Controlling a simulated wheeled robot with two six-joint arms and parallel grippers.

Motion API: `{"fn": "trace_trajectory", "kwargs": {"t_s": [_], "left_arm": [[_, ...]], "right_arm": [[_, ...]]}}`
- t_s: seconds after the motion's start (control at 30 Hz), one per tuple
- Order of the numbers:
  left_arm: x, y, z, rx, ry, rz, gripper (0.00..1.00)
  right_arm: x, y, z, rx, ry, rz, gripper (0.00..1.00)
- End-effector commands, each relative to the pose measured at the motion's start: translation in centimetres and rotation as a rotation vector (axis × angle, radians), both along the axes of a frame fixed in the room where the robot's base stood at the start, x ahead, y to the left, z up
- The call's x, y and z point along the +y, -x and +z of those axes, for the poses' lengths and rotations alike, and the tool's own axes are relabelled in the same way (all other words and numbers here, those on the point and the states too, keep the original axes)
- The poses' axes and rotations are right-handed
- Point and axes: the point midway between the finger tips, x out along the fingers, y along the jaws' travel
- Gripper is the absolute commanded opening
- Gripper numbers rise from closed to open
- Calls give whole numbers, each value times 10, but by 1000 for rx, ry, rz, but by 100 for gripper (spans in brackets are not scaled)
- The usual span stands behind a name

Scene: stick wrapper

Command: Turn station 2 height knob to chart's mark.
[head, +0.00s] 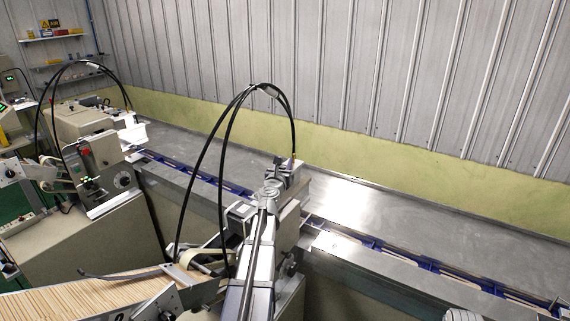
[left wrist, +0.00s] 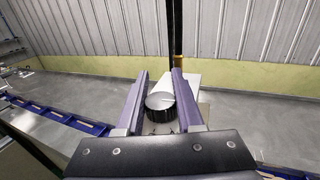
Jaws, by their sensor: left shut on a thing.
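My left gripper (head: 284,168) reaches over the nearer machine (head: 287,222) in the middle of the head view. In the left wrist view its two fingers stand either side of a round knob (left wrist: 160,101) with a pale, flat top and a dark ridged side. The gripper is shut on this knob. In the head view the arm and gripper hide the knob. No mark or pointer on the knob can be made out. No readable height chart shows, and no station number can be read. My right gripper is not clearly seen in either view.
A long steel bench with a blue-edged conveyor (head: 375,244) runs along the wall. A second machine (head: 88,150) stands at the left. Black cables (head: 233,105) arch close beside my left arm. A feed tray of thin sticks (head: 95,297) lies at the lower left.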

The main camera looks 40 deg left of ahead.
Motion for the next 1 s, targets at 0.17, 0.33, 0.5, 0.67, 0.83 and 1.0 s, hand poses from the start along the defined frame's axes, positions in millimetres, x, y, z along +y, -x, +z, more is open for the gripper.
{"fn": "trace_trajectory", "kwargs": {"t_s": [0.17,0.33,0.5,0.67,0.83,1.0], "left_arm": [[1,1,0,0,0,132,0],[4,2,0,0,0,277,0],[8,5,0,0,0,414,0],[10,7,0,0,0,521,0],[12,10,0,0,0,607,0],[13,12,0,0,0,660,0]], "right_arm": [[0,0,0,0,0,0,56],[0,0,0,0,0,0,56],[0,0,0,0,0,0,56],[0,0,0,0,0,0,56],[0,0,0,0,0,0,56],[0,0,0,0,0,0,56]]}}
